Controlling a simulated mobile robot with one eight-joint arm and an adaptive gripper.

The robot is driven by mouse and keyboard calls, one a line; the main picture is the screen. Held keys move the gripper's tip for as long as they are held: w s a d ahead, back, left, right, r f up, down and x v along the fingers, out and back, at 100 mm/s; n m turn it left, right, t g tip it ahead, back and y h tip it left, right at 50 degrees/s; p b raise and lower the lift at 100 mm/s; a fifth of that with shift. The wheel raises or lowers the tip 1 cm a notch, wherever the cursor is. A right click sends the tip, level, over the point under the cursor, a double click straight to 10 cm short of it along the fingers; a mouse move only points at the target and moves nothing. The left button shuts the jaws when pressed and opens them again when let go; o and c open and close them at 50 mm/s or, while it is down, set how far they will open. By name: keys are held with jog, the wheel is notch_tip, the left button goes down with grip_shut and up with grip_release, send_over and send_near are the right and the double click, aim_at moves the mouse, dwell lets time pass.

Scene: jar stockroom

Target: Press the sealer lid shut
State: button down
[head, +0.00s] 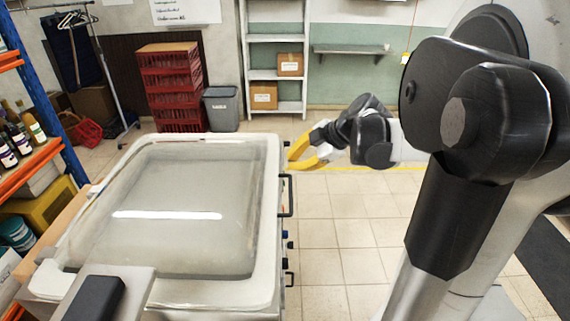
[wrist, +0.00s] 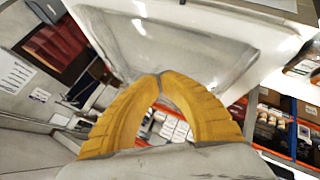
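The sealer (head: 283,255) stands at the left of the head view. Its lid, with a pale rim (head: 262,292) around a large clear window (head: 185,240), fills most of its top. I cannot tell for sure how far the lid is raised. A dark handle (head: 291,190) shows on the sealer's right side. My gripper (head: 289,162), with yellow fingers, is just beyond the lid's right edge, near its far right corner. In the wrist view the lid (wrist: 185,45) lies ahead of the fingers, whose tips meet (wrist: 160,76). Nothing shows between them. Contact with the lid is unclear.
Orange-and-blue shelving (head: 40,155) with bottles stands close at the left. Red crates (head: 170,88) and a grey bin (head: 221,108) stand behind the sealer, with a white shelf (head: 277,73) at the back wall. The tiled floor (head: 345,235) right of the sealer is clear.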

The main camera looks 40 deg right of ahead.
jog(key=w+f+b, duration=0.1)
jog(key=w+f, duration=0.6)
jog(key=f, duration=0.2)
jog(key=shift+a+f, duration=0.2)
jog(key=shift+f, duration=0.15)
jog(key=shift+w+b, duration=0.1)
jog(key=shift+b, duration=0.25)
